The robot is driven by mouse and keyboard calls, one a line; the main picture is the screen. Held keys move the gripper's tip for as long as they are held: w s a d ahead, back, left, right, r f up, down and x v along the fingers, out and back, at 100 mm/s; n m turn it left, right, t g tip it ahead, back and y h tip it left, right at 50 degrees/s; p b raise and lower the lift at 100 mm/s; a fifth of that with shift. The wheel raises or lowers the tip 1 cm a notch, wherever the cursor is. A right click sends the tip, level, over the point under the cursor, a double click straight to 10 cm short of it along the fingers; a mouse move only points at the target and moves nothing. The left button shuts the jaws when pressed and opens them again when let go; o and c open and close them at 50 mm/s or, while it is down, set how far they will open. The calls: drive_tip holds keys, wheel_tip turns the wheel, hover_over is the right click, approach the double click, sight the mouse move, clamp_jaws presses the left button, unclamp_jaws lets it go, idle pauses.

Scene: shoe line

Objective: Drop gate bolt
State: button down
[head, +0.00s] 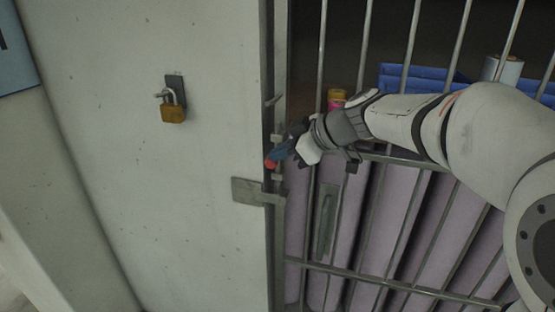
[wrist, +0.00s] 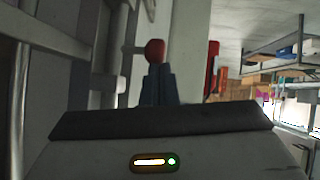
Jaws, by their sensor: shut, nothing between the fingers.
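The barred gate (head: 361,158) fills the right side of the head view. The gate bolt's red knob (head: 270,164) shows at the gate's left edge, beside a vertical rod with small brackets. A metal plate (head: 258,192) sits just below it, across the gap to the pale wall. My gripper (head: 280,156) is at the knob, its blue-grey fingers shut and empty. In the wrist view the red knob (wrist: 155,52) stands just beyond the closed fingertips (wrist: 157,72). I cannot tell whether they touch. The bolt's lower end is not clear.
A brass padlock (head: 173,113) hangs from a hasp on the pale wall (head: 200,220). Behind the bars are purple rolls (head: 385,215), blue stacked material (head: 420,78) and a white roll (head: 503,69). The wrist view shows shelving with boxes (wrist: 255,85) far right.

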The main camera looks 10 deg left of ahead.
drive_tip(key=shift+f+b, duration=0.9)
drive_tip(key=shift+b, duration=0.25)
drive_tip(key=shift+s, duration=0.1)
drive_tip(key=a+r+v, duration=0.1)
drive_tip(key=r+v, duration=0.1)
drive_tip(key=v, duration=1.1)
drive_tip(key=shift+a+r, duration=0.25)
drive_tip(key=shift+a, duration=0.1)
drive_tip(key=shift+s+f, duration=0.1)
drive_tip(key=s+d+f+m+h+p, duration=0.1)
drive_tip(key=s+d+f+m+h, duration=0.4)
drive_tip(key=s+d+f+m, duration=0.4)
drive_tip(key=s+d+f+m+h+p, duration=0.1)
drive_tip(key=s+d+f+m+h, duration=0.4)
drive_tip(key=f, duration=1.1)
drive_tip(key=s+d+m, duration=0.3)
drive_tip(key=s+d, duration=0.1)
drive_tip(key=d, duration=0.2)
drive_tip(key=shift+m+h, duration=0.3)
drive_tip(key=shift+m, duration=0.1)
